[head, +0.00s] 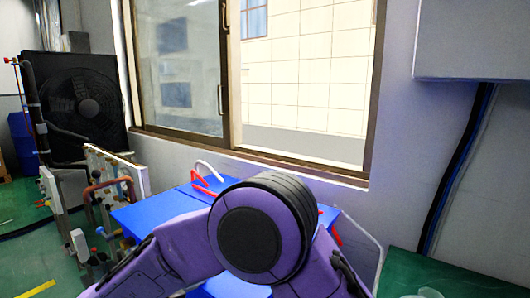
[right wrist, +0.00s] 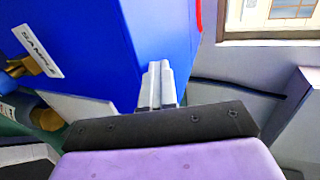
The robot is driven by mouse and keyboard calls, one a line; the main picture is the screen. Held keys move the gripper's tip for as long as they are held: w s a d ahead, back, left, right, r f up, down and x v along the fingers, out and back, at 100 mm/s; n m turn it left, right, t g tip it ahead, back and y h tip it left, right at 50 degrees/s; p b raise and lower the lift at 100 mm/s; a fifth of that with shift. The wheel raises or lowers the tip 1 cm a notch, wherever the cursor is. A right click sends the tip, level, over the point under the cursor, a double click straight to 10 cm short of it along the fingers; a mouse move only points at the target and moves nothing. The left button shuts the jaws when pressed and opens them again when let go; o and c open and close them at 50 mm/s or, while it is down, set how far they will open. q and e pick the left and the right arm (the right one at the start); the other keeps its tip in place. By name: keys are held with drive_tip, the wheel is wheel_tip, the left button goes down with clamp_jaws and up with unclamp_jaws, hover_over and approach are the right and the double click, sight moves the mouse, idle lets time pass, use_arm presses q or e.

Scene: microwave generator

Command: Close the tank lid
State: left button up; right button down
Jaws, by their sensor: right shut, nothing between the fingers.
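The blue tank (head: 160,212) stands below the window in the head view, with its middle hidden behind my purple arm. A red bracket (head: 203,182) and a white curved bar (head: 208,164) rise at its back edge, and another red part shows at its right side. I cannot tell which blue panel is the lid or how far open it stands. In the right wrist view a large blue face of the tank (right wrist: 120,50) fills the upper left. My right gripper (right wrist: 158,72) is shut and empty, its fingertips in front of or against the blue face. My left gripper is not in view.
A white label reading "SAMPLE" (right wrist: 38,51) is on blue at the left. Pipes and white panels (head: 120,170) stand left of the tank. A black fan unit (head: 78,100) is farther back. The window wall (head: 395,180) is close behind; a green surface (head: 450,277) lies at right.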

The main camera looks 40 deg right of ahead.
drive_tip(key=s+a+r+p, duration=0.1)
drive_tip(key=a+r+p, duration=0.2)
drive_tip(key=a+r, duration=0.4)
drive_tip(key=shift+p+v, duration=0.3)
drive_tip(key=shift+v, duration=0.9)
